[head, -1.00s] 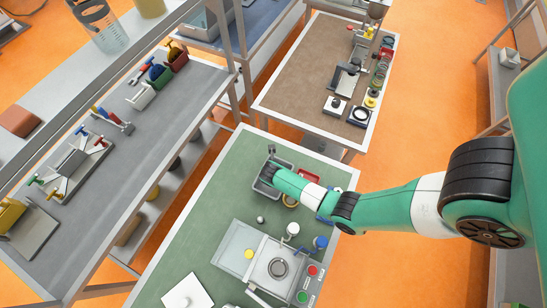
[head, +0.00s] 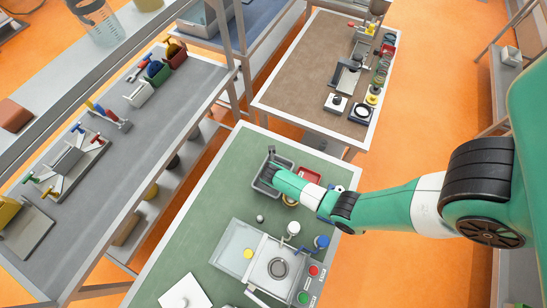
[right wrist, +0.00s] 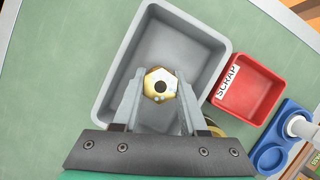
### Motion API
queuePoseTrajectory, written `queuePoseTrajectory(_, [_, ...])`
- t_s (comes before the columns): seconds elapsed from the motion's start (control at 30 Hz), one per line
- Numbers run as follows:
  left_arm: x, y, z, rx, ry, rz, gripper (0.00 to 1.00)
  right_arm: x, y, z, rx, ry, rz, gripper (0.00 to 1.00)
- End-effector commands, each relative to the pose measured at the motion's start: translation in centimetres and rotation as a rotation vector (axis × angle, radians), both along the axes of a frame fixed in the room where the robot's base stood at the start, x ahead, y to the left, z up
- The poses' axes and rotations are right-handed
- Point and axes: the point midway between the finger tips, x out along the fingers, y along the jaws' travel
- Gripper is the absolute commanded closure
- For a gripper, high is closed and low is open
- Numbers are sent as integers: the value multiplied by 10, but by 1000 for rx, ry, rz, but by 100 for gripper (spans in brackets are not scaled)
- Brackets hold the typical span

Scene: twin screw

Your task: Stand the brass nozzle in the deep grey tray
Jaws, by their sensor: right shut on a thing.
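The deep grey tray (head: 262,184) sits at the far end of the green-topped bench. It fills the middle of the right wrist view (right wrist: 213,58). My right gripper (right wrist: 158,90) points down over the tray and is shut on the brass nozzle (right wrist: 160,74). The nozzle shows end-on between the fingers, hexagonal with a dark central hole. I cannot tell whether its lower end touches the tray floor. In the head view my right arm hides the nozzle and part of the tray. My left gripper is not in view.
A red SCRAP bin (right wrist: 248,88) stands to the right of the tray, with a blue fixture (right wrist: 268,158) beyond it. A yellow ring (right wrist: 213,125) lies partly hidden by my gripper. A grey machine with buttons (head: 278,268) stands nearer on the bench.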

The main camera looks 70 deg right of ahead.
Motion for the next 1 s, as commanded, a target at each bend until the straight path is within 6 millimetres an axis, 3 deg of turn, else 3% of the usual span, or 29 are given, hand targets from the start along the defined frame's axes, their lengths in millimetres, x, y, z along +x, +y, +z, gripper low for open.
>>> queuePoseTrajectory(0.97, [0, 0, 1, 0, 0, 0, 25, 0, 0, -3, -1, -1, 0, 100])
queuePoseTrajectory(1.0, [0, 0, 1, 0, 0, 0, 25, 0, 0, -3, -1, -1, 0, 53])
